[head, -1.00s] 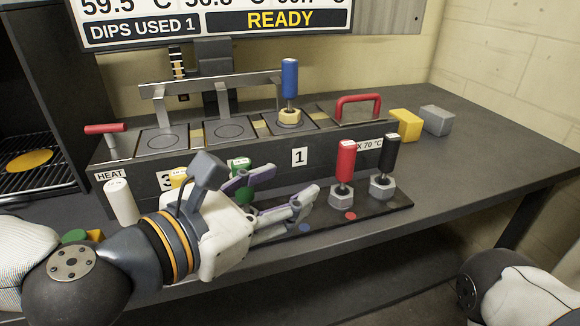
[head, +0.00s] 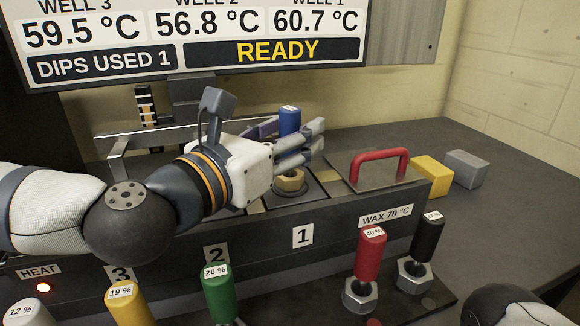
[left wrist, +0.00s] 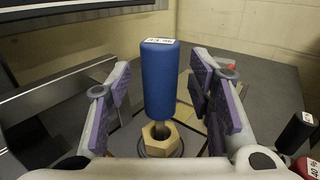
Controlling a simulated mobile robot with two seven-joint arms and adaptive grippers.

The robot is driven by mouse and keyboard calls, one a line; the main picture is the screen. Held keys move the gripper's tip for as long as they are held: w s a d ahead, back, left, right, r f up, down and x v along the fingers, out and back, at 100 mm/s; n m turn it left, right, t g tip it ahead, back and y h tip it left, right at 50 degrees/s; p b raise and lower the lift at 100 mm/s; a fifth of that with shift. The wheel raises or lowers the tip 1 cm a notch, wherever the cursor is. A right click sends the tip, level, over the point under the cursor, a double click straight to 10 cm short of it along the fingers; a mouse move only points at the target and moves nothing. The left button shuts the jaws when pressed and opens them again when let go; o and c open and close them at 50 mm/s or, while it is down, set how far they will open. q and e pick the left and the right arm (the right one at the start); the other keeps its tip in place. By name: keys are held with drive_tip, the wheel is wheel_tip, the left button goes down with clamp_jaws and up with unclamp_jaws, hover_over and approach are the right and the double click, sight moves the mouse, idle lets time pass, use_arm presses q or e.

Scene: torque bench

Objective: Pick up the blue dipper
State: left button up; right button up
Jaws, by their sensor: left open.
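The blue dipper (head: 289,121) stands upright in well 1 of the bench, with a tan hex nut (head: 290,181) at its base. My left gripper (head: 302,142) is open at the blue dipper, its fingers on either side of the handle. In the left wrist view the blue dipper (left wrist: 159,80) stands between the two open fingers (left wrist: 162,100), with a gap visible on both sides. In the head view the fingers hide part of its handle. My right gripper is not in view.
A red-handled lid (head: 380,168) lies right of well 1. Yellow (head: 432,175) and grey (head: 466,168) blocks sit further right. Red (head: 369,254), black (head: 427,239), green (head: 217,292) and yellow (head: 130,303) dippers stand in front. The display (head: 200,45) hangs behind.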

use_arm(q)
drive_tip(key=shift+w+d, duration=0.15)
drive_tip(key=shift+w, duration=0.05)
clamp_jaws()
